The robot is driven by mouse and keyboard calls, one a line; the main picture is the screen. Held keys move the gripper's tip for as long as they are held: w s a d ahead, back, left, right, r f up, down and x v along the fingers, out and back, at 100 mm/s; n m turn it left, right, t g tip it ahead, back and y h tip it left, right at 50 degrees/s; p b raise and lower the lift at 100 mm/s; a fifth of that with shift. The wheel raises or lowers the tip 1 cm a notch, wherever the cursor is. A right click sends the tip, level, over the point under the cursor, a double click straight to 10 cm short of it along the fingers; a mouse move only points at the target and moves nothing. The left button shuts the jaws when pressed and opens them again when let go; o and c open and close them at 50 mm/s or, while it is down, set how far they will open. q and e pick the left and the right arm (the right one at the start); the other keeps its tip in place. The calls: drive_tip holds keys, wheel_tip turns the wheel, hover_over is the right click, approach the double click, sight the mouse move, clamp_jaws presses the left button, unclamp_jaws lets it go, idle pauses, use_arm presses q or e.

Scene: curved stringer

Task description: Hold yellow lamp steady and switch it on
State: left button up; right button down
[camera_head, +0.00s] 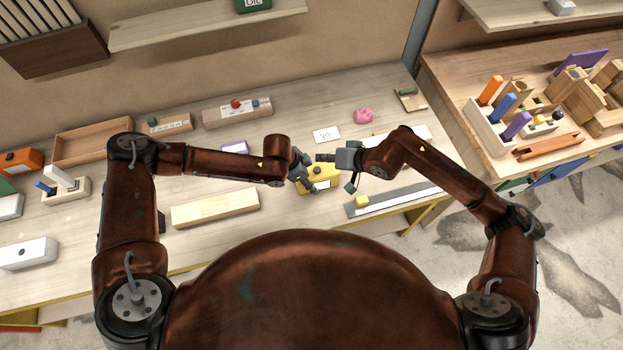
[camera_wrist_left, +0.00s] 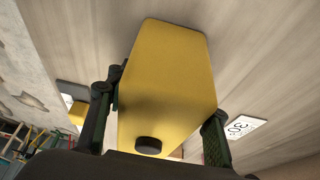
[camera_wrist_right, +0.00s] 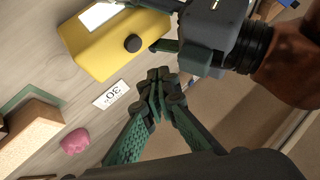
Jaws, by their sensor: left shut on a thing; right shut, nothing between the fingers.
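The yellow lamp (camera_head: 322,186) is a box on the workbench, mostly behind my grippers in the head view. In the left wrist view the lamp (camera_wrist_left: 170,75) sits between the fingers of my left gripper (camera_head: 303,182), which is shut on its sides. In the right wrist view the lamp (camera_wrist_right: 112,42) shows a pale panel and the knob (camera_wrist_right: 132,43). My right gripper (camera_wrist_right: 157,95) is shut and empty, apart from the lamp, with its fingertips a short way from the knob.
A white card marked 30 (camera_head: 326,135) lies behind the lamp. A pink object (camera_head: 363,115) is farther back. A wooden block (camera_head: 215,207) is at the left, and a grey strip with a yellow cube (camera_head: 362,201) is at the front right. My two grippers are close together.

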sight(317, 170)
use_arm(q)
drive_tip(key=o, duration=1.8)
use_arm(e)
drive_tip(key=shift+r, duration=0.9)
use_arm(q)
drive_tip(key=shift+o, duration=0.3)
drive_tip(key=o, duration=0.4)
drive_tip(key=shift+v, duration=2.55)
